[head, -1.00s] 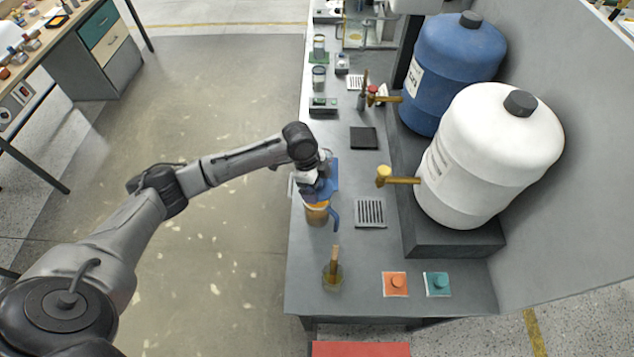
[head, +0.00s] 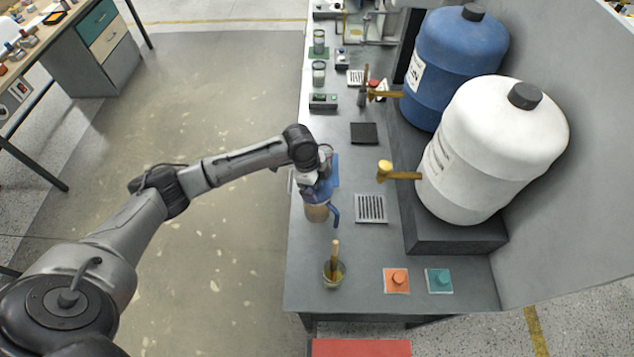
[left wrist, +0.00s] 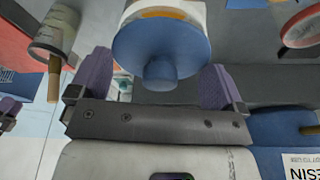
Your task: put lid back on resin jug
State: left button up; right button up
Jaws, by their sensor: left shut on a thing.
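The resin jug (head: 317,213) stands near the bench's left edge, tan-sided with a blue handle (head: 336,216). My left gripper (head: 318,190) is over its top, shut on the blue lid. In the left wrist view the round blue lid (left wrist: 158,50), with its knob, is between my purple fingers (left wrist: 160,85). It sits against the end of the white and orange jug body (left wrist: 190,9); whether it is fully seated I cannot tell. A purple finger-like part at the left wrist view's left edge looks like my right gripper (left wrist: 8,110); its opening is unclear.
A beaker with a wooden stick (head: 334,270) stands in front of the jug. A grate (head: 371,208) lies right of it. Orange (head: 397,280) and teal (head: 439,280) knobbed pieces lie at the front. White (head: 490,150) and blue (head: 455,60) drums with taps stand at right.

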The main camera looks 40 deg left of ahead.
pick_arm(q)
jog(key=shift+p, duration=0.85)
dwell(0.8)
jog(key=shift+f+p, duration=0.15)
jog(key=shift+p, duration=0.55)
dwell(1.5)
dwell(0.3)
jog(key=o, duration=0.5)
jog(key=shift+r+p, duration=3.5)
jog(key=shift+p, duration=0.15)
jog(key=shift+c, duration=0.5)
grip_shut()
